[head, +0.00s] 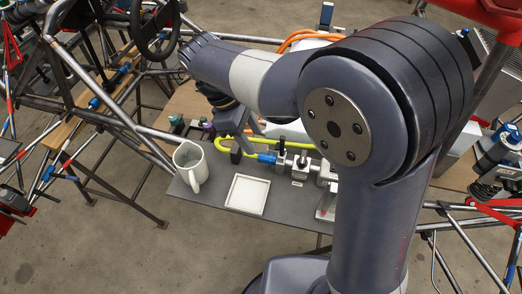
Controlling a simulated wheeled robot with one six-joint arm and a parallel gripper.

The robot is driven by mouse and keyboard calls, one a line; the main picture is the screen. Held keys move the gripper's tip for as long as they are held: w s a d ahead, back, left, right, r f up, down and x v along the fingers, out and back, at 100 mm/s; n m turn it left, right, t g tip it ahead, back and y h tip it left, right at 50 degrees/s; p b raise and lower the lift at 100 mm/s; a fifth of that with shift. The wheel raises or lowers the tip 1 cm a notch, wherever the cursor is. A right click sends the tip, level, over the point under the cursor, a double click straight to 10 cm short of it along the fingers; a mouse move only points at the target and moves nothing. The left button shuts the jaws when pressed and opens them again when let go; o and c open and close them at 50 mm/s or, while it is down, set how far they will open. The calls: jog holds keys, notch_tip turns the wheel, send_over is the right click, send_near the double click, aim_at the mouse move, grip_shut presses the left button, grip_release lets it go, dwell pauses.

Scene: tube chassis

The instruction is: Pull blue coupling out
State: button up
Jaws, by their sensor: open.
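The blue coupling (266,158) sits on the grey work board, at the end of a yellow hose (222,141). Its right end meets a metal fitting (282,153); how deep it sits in it is too small to tell. My gripper (243,132) is open, above and a little left of the coupling, over the hose. It appears apart from the coupling. The fingertips are small here and partly merge with the hose and dark parts behind them.
Metal blocks (301,168) stand to the right. Small capped bottles (177,122) stand behind the mug. Chassis tubes (125,124) run along the left.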

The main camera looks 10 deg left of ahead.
aim_at(264, 155)
jog(key=x, duration=0.6)
jog(key=shift+w+d+f, duration=0.15)
jog(key=shift+d+f, duration=0.05)
jog(key=shift+f, duration=0.1)
grip_shut()
